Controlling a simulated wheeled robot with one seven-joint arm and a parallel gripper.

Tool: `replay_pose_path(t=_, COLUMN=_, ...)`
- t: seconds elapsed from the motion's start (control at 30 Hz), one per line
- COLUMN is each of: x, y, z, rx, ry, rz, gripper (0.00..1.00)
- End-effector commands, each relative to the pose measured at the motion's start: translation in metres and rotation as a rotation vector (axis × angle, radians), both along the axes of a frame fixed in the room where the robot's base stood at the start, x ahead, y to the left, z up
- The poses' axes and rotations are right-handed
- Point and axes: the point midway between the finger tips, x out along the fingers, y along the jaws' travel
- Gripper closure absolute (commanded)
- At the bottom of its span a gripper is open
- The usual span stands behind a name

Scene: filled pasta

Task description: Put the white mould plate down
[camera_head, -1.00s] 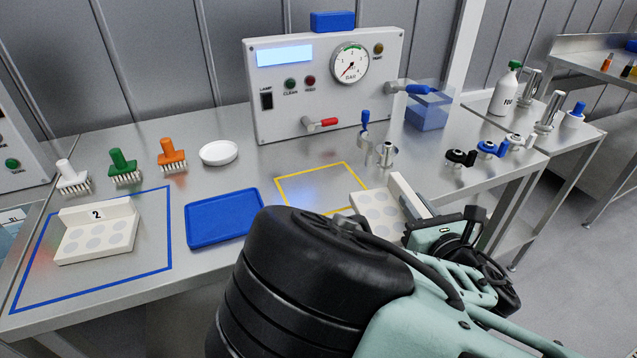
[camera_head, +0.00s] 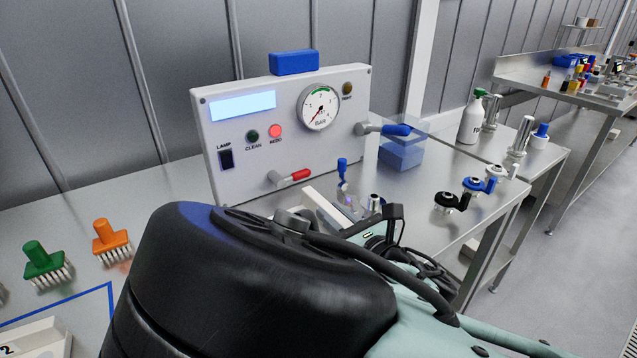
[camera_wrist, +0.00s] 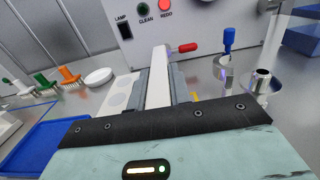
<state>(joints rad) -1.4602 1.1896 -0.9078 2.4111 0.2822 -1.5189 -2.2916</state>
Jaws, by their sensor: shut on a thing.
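The white mould plate shows in the wrist view with its upright wall (camera_wrist: 160,68) between my fingers and its flat face with pale round recesses (camera_wrist: 119,92) to the left. My gripper (camera_wrist: 161,82) is shut on that wall. In the head view only the top of the wall (camera_head: 326,212) shows in front of the panel, and my arm hides the rest. A small piece of yellow outline (camera_wrist: 195,96) shows beside my right finger. I cannot tell whether the plate touches the bench.
The panel (camera_head: 290,130) with gauge, red lever (camera_head: 294,176) and lit REDO lamp (camera_head: 275,131) stands behind. A blue-knobbed post (camera_wrist: 228,45) and metal cup (camera_wrist: 260,82) stand right. Another white plate (camera_head: 40,340) is at lower left.

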Motion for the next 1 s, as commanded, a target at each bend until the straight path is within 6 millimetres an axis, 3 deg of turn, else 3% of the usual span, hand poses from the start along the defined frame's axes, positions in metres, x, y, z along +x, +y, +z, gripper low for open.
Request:
replay_pose_path(t=0.1, x=0.001, y=-0.001, z=-0.018, rx=0.0, ry=-0.001, rz=-0.001, gripper=1.0)
replay_pose_path(t=0.27, x=0.0, y=0.0, z=-0.029, rx=0.0, ry=-0.002, rz=-0.001, gripper=1.0)
replay_pose_path(t=0.53, x=0.001, y=-0.001, z=-0.062, rx=0.002, ry=-0.001, rz=-0.001, gripper=1.0)
replay_pose_path(t=0.9, x=0.0, y=0.0, z=-0.068, rx=0.001, ry=-0.002, rz=-0.001, gripper=1.0)
replay_pose_path(t=0.93, x=0.0, y=0.0, z=-0.068, rx=0.001, ry=0.0, rz=-0.001, gripper=0.75)
replay_pose_path(t=1.0, x=0.0, y=0.0, z=-0.067, rx=0.001, ry=0.0, rz=-0.001, gripper=0.58)
